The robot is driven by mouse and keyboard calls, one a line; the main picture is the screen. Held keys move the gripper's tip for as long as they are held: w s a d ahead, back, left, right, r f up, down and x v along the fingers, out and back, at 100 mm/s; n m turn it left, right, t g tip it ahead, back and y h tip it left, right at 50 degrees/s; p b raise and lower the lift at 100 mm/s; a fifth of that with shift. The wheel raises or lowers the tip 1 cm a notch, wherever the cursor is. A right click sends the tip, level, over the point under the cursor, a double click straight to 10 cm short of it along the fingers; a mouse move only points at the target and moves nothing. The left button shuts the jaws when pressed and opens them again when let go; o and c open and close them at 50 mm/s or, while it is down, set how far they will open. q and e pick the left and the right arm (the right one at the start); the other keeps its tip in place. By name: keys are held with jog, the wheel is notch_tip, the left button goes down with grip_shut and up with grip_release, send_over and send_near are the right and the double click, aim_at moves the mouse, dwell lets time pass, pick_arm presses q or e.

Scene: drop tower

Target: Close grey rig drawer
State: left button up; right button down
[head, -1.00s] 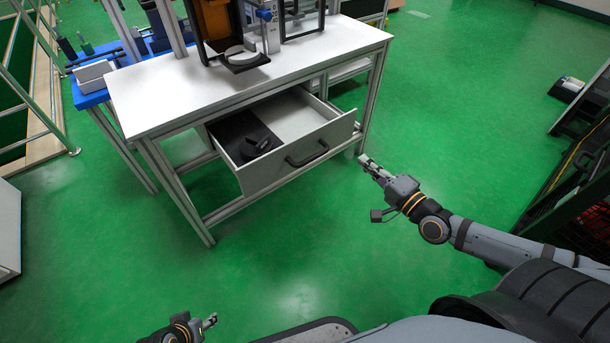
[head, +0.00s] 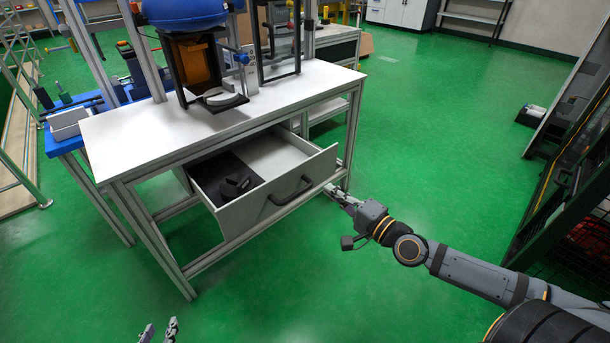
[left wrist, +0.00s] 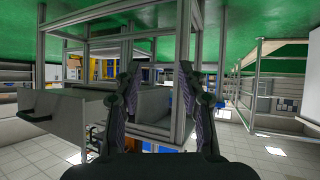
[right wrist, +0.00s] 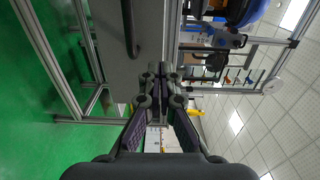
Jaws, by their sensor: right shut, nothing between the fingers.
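The grey rig drawer (head: 262,215) hangs open under the white-topped bench, with its dark handle (head: 291,190) on the front panel. Inside it, a black item lies on a dark insert (head: 228,177) in the left part; the right part looks empty. My right gripper (head: 333,192) is shut and empty, near the right end of the drawer front. In the right wrist view the drawer front (right wrist: 115,45) and its handle (right wrist: 130,28) fill the upper left. My left gripper (head: 160,330) is open and empty at the bottom edge, well away from the drawer.
The bench (head: 150,125) carries a drop tower rig (head: 195,65). A blue table (head: 62,145) stands to its left. Green floor is clear in front of the bench. A dark fenced structure (head: 565,170) stands at the right.

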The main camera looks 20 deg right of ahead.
pick_arm(q)
jog(key=w+r+t+b, duration=0.1)
jog(key=w+r+t, duration=0.5)
jog(key=r, duration=0.6)
pick_arm(e)
jog(key=w, duration=0.1)
pick_arm(q)
jog(key=s+f+g+p, duration=0.4)
jog(key=s+f+g, duration=0.75)
jog(key=f, duration=0.45)
pick_arm(e)
jog(key=p, duration=0.3)
send_near(297, 168)
jog(key=w, duration=0.3)
jog(key=shift+w+a+r, duration=0.1)
jog(key=shift+w+a, duration=0.3)
jog(key=shift+w, duration=0.2)
jog(key=shift+w+a+r, duration=0.1)
jog(key=shift+w+a, duration=0.3)
jog(key=shift+w, duration=0.25)
pick_arm(q)
jog(key=s+g, duration=0.3)
jog(key=s, duration=0.3)
jog(key=shift+s+a+r+y, duration=0.2)
jog(key=shift+a+r+y, duration=0.1)
jog(key=shift+a, duration=0.15)
pick_arm(e)
jog(key=shift+w+a+f, duration=0.15)
jog(key=shift+w+a, duration=0.05)
jog(key=shift+w, duration=0.35)
